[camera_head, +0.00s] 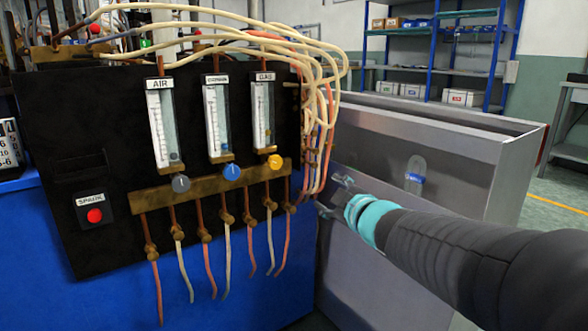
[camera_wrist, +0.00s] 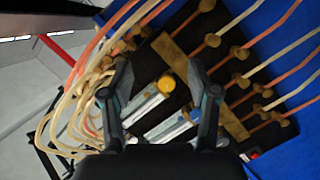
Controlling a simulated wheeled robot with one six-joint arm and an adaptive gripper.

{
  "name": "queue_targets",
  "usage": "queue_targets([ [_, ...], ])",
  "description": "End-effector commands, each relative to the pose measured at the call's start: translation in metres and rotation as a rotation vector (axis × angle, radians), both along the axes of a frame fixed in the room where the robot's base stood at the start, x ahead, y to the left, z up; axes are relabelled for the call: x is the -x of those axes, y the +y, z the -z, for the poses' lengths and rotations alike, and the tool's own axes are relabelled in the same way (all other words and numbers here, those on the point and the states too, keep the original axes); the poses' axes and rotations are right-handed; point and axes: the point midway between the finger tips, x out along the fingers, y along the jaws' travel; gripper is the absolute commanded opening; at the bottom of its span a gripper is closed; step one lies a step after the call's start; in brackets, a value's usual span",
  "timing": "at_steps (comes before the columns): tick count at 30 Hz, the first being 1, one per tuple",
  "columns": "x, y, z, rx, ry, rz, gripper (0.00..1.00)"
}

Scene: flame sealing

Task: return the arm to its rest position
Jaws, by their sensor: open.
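My gripper (camera_head: 330,194) is at the end of my arm, which reaches in from the lower right in the head view. It is open and empty, near the right edge of the black gas panel (camera_head: 110,150). In the wrist view my two gripper fingers (camera_wrist: 158,88) are spread apart, with the panel beyond them. The yellow knob (camera_head: 274,162) of the right flowmeter also shows between the fingers in the wrist view (camera_wrist: 166,84). I cannot tell the exact gap between my gripper and the panel.
Pale and red hoses (camera_head: 322,85) hang at the panel's right side, close to my gripper. A grey metal box (camera_head: 440,150) stands behind and right of my arm. A blue knob (camera_head: 232,172) and a red button (camera_head: 95,215) sit on the panel. Blue shelves (camera_head: 440,65) stand far back.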

Motion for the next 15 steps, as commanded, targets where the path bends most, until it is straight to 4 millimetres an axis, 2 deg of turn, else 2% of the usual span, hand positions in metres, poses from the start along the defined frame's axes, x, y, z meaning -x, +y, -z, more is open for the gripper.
queue_targets([
  [1,0.000,-0.017,0.016,-0.018,0.066,0.084,0.60],
  [4,0.011,-0.049,0.041,-0.062,0.197,0.253,0.60],
  [8,0.045,-0.084,0.066,-0.135,0.374,0.455,0.60],
  [12,0.100,-0.105,0.086,-0.230,0.579,0.641,0.60],
  [15,0.148,-0.109,0.095,-0.307,0.729,0.748,0.60],
])
